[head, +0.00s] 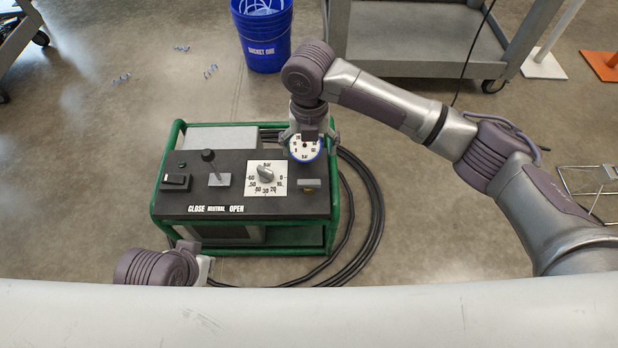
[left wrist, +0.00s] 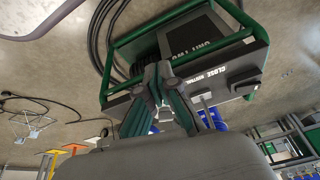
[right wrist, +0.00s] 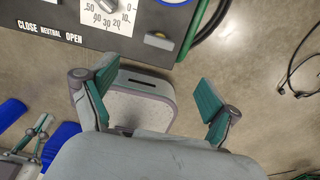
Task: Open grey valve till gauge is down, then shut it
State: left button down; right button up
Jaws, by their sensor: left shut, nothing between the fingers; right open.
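The green-framed fusion unit (head: 180,212) stands on the floor with a black top panel. The grey valve handle (head: 309,183) is at the panel's right, lying crosswise; it shows at the top of the right wrist view (right wrist: 158,41). The round blue-rimmed gauge (head: 305,150) is just behind it; its needle is too small to read. My right gripper (head: 307,132) is open and empty over the gauge's rear edge, partly hiding it; its spread fingers show in its wrist view (right wrist: 155,78). My left gripper (head: 204,268) is shut and empty before the unit's front; its wrist view shows it closed (left wrist: 162,105).
The panel also carries a square bar-scale dial (head: 256,185), a black-knobbed lever (head: 208,156) and a black switch (head: 176,182). Black hoses (head: 375,200) loop on the right. A blue bucket (head: 265,45) and grey cart (head: 420,35) stand behind. Floor left is mostly clear.

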jog(key=b, duration=0.2)
send_over(309, 181)
notch_tip(309, 181, down, 7)
jog(key=shift+f, duration=0.2)
notch_tip(309, 181, down, 6)
jog(key=shift+r+b, duration=0.15)
jog(key=shift+b, duration=0.85)
jog(key=shift+f, duration=0.25)
pick_arm(q)
jog(key=w+d+r+t+h, duration=0.1)
jog(key=w+d+r+t, duration=0.1)
jog(key=w+r+t, duration=0.3)
jog(key=w+d+r+t+h, duration=0.2)
jog(key=w+r+t, duration=0.4)
jog(key=w, duration=0.3)
jog(key=shift+w+d+m, duration=0.2)
jog(key=shift+d+m, duration=0.1)
jog(key=shift+d, duration=0.45)
